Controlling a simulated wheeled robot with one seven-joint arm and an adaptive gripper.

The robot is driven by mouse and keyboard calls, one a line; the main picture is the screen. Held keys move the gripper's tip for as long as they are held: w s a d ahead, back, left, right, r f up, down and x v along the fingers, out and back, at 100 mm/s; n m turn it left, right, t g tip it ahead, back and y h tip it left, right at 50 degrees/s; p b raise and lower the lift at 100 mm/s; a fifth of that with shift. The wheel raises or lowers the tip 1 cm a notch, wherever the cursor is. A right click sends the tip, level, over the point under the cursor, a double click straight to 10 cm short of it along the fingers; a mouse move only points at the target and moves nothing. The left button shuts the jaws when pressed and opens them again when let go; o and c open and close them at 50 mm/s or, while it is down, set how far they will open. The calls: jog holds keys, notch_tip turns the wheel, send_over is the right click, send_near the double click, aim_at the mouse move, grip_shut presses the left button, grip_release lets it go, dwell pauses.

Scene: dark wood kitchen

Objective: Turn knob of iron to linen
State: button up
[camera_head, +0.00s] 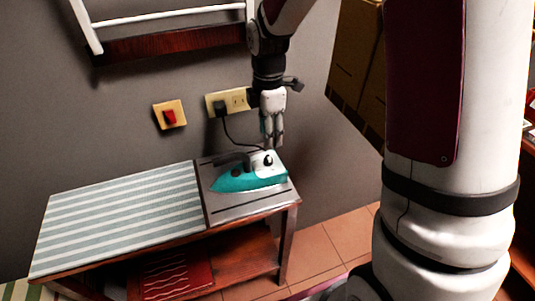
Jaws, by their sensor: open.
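A teal and white iron (245,178) lies flat on the grey metal plate (245,202) at the right end of a striped ironing table (122,212). A round dark and white knob (267,160) shows on the iron's upper right part; its setting is too small to read. My gripper (273,143) points down just above the knob, at the back right of the iron. Its fingers are open with nothing between them. I cannot tell whether the fingertips touch the iron.
A black cord runs from the iron to a plug in the wall socket (241,100). A red switch (169,116) is on the wall to the left. A white rack (150,17) hangs above. A red folded cloth (175,275) lies on the shelf below. Tiled floor shows at right.

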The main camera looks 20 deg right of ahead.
aim_at(268, 156)
notch_tip(268, 156, down, 9)
jog(key=shift+r, duration=0.15)
jog(key=shift+c, duration=0.5)
grip_shut()
